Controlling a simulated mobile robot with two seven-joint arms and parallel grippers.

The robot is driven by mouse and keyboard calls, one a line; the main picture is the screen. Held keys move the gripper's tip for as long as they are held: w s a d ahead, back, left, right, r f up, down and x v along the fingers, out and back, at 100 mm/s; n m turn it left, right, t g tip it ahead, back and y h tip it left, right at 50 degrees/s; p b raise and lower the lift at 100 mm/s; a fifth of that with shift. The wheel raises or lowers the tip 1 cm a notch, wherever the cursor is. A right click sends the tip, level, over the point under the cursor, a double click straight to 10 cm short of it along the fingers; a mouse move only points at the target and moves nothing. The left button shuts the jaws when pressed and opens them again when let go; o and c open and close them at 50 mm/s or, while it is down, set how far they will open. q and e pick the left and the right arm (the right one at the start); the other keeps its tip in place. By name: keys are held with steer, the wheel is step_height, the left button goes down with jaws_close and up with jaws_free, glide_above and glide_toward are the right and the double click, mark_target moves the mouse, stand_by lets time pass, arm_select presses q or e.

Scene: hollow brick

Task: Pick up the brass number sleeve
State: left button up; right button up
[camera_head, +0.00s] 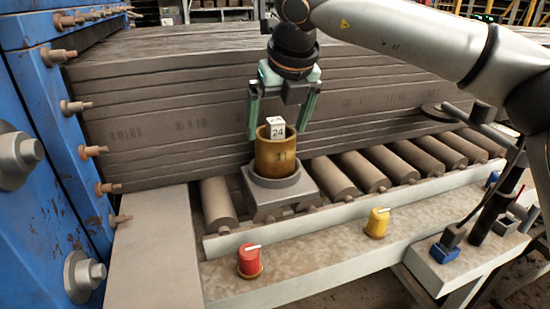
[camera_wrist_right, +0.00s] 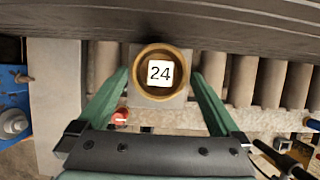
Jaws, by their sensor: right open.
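The brass number sleeve (camera_head: 275,158) stands upright on a grey square base (camera_head: 278,196) in the head view. A white block marked 24 (camera_head: 276,128) shows at its open top. In the right wrist view the sleeve (camera_wrist_right: 143,88) is a round brass ring around the white block (camera_wrist_right: 160,74). My right gripper (camera_head: 281,136) points down over the sleeve. Its two green fingers are spread wide, one on each side of the sleeve's upper part. They look apart from it; the exact gap is hard to tell. My left gripper is not in view.
A tall stack of grey-brown slabs (camera_head: 150,110) stands close behind the sleeve. Rollers (camera_head: 388,168) run to its right. A red knob (camera_head: 249,261) and a yellow knob (camera_head: 377,222) stand on the front ledge. A blue bolted frame (camera_head: 60,170) is on the left.

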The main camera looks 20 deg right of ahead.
steer(key=x, duration=0.6)
steer(key=shift+f, duration=0.1)
steer(key=c, duration=1.6)
